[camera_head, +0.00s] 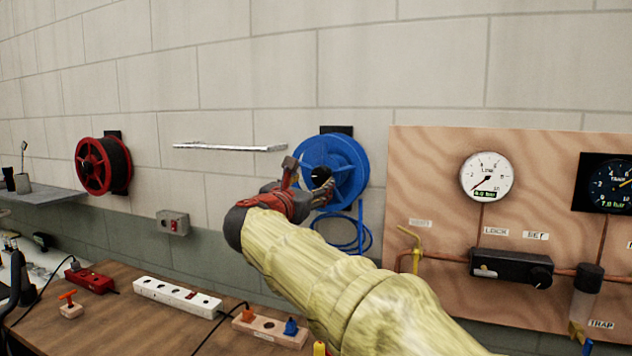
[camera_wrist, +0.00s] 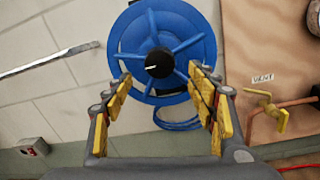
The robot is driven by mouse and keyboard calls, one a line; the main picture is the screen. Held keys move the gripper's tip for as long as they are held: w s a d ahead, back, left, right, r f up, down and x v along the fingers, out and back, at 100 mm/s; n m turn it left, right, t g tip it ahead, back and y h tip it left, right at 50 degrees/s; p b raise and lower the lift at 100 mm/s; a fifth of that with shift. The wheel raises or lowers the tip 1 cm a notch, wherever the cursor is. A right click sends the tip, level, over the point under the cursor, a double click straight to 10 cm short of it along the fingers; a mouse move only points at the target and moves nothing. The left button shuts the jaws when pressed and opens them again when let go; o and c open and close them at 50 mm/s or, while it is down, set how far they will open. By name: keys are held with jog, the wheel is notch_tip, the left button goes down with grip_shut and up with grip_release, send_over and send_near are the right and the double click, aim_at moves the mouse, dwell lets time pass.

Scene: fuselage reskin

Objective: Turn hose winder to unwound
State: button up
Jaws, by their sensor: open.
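The blue hose winder (camera_head: 345,165) is a spoked reel on the wall, left of the wooden gauge board. In the wrist view the winder (camera_wrist: 190,22) shows its black central knob (camera_wrist: 158,62) with a white pointer line. A loop of blue hose (camera_head: 343,233) hangs below it. My gripper (camera_head: 304,180) is in front of the winder and partly covers it in the head view. In the wrist view my gripper (camera_wrist: 165,95) has its yellow-padded fingers spread apart, with nothing between them. The knob lies ahead of the fingertips; I cannot tell the exact gap.
A second reel, red (camera_head: 92,166), hangs at the left. The gauge board (camera_head: 420,165) with a yellow valve (camera_head: 413,245) stands right. The bench (camera_head: 130,320) below carries power strips.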

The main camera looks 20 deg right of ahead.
jog(key=v, duration=0.6)
jog(key=shift+f, duration=0.1)
dwell(0.3)
